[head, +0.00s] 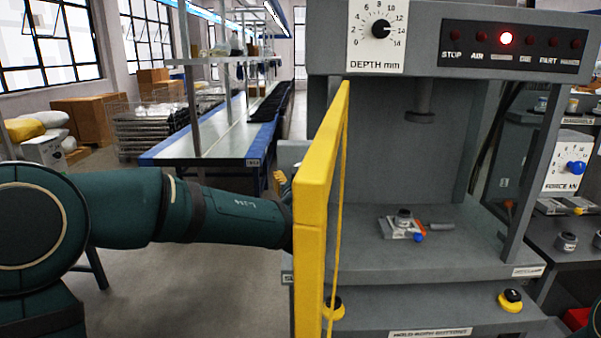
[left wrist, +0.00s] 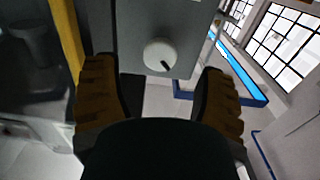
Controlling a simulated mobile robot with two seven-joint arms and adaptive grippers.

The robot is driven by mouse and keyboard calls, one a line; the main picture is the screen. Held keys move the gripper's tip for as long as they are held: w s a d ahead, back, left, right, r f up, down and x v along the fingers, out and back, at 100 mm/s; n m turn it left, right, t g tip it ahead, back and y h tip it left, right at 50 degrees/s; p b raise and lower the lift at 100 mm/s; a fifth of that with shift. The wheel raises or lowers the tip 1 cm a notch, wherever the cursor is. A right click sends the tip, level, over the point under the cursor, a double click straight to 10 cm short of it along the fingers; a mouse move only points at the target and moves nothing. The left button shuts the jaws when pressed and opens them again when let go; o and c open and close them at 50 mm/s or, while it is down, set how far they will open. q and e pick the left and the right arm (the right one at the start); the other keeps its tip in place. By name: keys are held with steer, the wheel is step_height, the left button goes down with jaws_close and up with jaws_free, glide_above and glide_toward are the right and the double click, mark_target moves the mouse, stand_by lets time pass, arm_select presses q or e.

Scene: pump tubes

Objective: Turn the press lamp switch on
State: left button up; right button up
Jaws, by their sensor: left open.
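A white round knob (left wrist: 158,54) with a dark pointer mark sits on a grey panel in the left wrist view. It looks like the lamp switch, but I see no readable label there. The pointer slants to the lower right. My left gripper (left wrist: 161,85) is open, with one finger on each side below the knob and nothing between them. In the head view the tips of my left gripper (head: 280,183) show at the press's left side, partly hidden by the yellow guard. The knob is hidden in the head view. My right gripper is not in view.
The yellow guard door (head: 318,180) stands open beside my left arm. The grey press (head: 400,270) holds a small fixture (head: 402,225) on its bed. A red lamp (head: 506,39) glows on the top panel. A long blue-edged bench (head: 215,148) stands behind.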

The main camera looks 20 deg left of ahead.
arm_select(q)
steer(key=shift+x, duration=2.3)
steer(key=c, duration=1.2)
